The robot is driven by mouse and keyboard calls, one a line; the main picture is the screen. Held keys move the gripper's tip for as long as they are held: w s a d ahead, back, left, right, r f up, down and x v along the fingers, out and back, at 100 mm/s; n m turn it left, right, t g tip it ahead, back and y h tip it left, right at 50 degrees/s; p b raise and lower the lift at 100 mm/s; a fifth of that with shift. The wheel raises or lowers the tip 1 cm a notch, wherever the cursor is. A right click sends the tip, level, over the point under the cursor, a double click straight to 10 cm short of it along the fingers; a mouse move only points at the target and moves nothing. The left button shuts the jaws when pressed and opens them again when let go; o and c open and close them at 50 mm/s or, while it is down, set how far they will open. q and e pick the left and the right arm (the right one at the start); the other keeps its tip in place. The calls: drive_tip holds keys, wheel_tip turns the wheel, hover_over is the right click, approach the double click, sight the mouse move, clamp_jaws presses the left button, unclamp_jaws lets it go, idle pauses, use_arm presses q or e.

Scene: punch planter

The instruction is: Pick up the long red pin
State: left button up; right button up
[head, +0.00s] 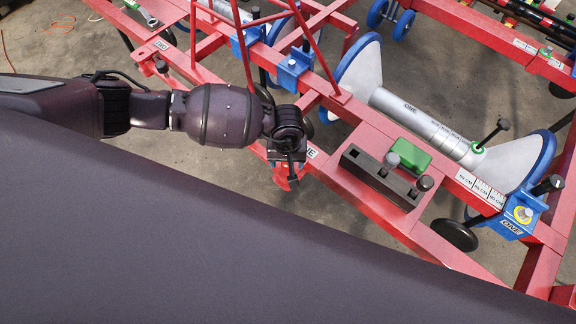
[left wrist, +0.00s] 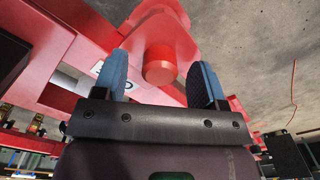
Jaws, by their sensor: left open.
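In the left wrist view a round red cylinder end (left wrist: 159,64), which looks like the red pin, shows between my two blue-padded fingers. It stands out from a red bracket on the frame, and its full length is hidden. My left gripper (left wrist: 165,80) is open, with one finger on each side of it and gaps showing. In the head view my left gripper (head: 288,158) points down at the near edge of the red frame (head: 380,140). Red parts (head: 285,179) show just below it; the pin cannot be told apart there. My right gripper is in neither view.
A dark block (head: 378,176) with knobs and a green block (head: 412,158) sit on the frame to the right. Beyond are a silver cylinder (head: 425,118) with blue-rimmed discs and blue clamps (head: 293,67). Slanted red bars rise behind my gripper. Concrete floor lies below.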

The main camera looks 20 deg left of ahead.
use_arm(q)
drive_tip(key=shift+f, duration=0.1)
drive_tip(key=c, duration=1.1)
